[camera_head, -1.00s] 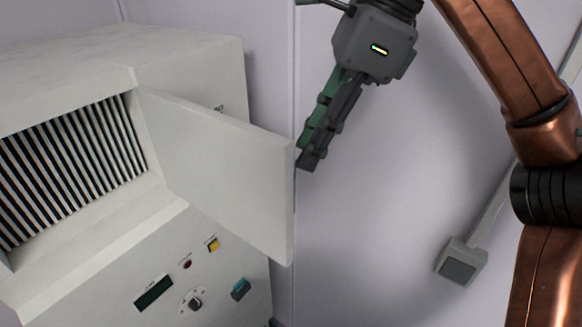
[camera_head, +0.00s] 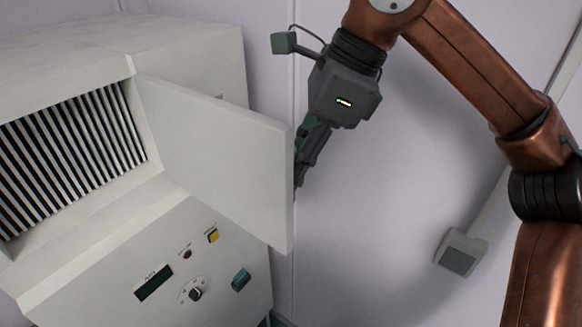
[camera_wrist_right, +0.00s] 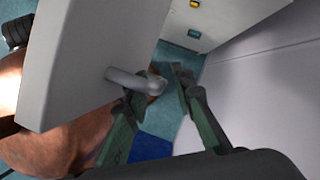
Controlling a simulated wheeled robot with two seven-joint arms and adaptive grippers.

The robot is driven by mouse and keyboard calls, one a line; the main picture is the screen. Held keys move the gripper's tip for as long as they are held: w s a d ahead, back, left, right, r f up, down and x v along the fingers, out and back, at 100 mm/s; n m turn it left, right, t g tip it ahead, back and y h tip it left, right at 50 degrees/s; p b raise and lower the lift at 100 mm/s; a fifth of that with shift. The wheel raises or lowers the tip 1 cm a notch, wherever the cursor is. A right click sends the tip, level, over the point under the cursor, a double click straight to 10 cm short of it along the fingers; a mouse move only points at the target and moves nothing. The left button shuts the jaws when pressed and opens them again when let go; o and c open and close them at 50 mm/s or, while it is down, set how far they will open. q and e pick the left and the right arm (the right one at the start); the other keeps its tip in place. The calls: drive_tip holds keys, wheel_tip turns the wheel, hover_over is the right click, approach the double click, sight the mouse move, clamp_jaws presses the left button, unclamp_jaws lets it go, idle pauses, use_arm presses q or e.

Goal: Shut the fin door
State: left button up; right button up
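The fin door (camera_head: 222,158) is a flat pale panel. It stands wide open, swung out from the right side of the fin opening (camera_head: 70,150) on the white machine. My right gripper (camera_head: 299,178) is beyond the door's free edge, on its outer side, with the fingertips partly hidden by the door in the head view. In the right wrist view the door (camera_wrist_right: 90,60) carries a grey bent handle (camera_wrist_right: 128,80) on its outer face. The right gripper (camera_wrist_right: 161,86) is open there, the handle's end at its left fingertip. My left gripper is not in view.
The machine front below the door has a dark display (camera_head: 154,283), a knob (camera_head: 195,294), a yellow button (camera_head: 213,236) and a teal switch (camera_head: 241,279). A pale wall stands close behind, with a grey wall box (camera_head: 461,252) at right.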

clamp_jaws()
idle(0.5)
